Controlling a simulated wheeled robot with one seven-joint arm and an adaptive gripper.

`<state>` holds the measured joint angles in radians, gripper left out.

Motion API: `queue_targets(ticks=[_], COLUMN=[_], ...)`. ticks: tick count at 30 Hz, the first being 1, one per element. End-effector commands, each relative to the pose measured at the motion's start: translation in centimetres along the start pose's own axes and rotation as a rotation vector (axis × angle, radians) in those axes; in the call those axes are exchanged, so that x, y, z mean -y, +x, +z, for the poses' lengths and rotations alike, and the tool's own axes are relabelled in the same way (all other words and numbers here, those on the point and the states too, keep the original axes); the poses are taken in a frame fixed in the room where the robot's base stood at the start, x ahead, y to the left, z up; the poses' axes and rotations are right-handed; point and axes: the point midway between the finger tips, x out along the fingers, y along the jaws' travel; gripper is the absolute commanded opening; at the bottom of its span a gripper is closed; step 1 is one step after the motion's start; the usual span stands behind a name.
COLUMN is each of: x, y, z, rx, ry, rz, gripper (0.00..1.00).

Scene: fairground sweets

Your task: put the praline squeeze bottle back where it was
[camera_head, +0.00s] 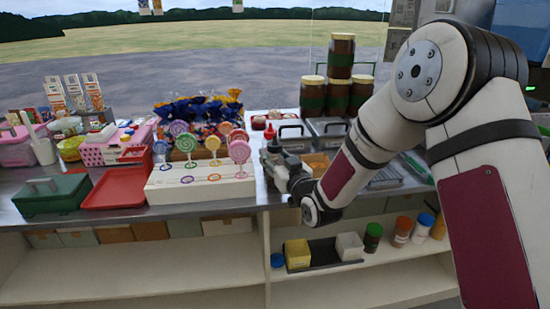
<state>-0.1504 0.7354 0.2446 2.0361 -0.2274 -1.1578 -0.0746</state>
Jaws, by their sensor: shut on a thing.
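My gripper (271,156) is at the end of my arm, over the counter just right of the white lollipop stand. It is shut on the praline squeeze bottle (270,132). Only a small red tip and a dark part of the bottle show above the fingers. The rest of it is hidden by the gripper. I cannot tell whether its base touches the counter.
The white lollipop stand (200,188) is close on the left. Lidded metal containers (327,127) and stacked brown-green jars (340,70) stand behind. A red tray (115,188) and green box (52,195) are further left. A shelf below holds a dark tray (324,252) and several jars.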

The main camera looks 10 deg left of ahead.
Motion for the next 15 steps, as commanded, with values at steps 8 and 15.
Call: queue_targets(ticks=[8,15], x=[0.01,0.02], y=[0.04,0.0], z=[0.13,0.14], rx=[-0.003,-0.001], ry=[0.0,0.0], rz=[0.0,0.0], gripper=[0.3,0.62])
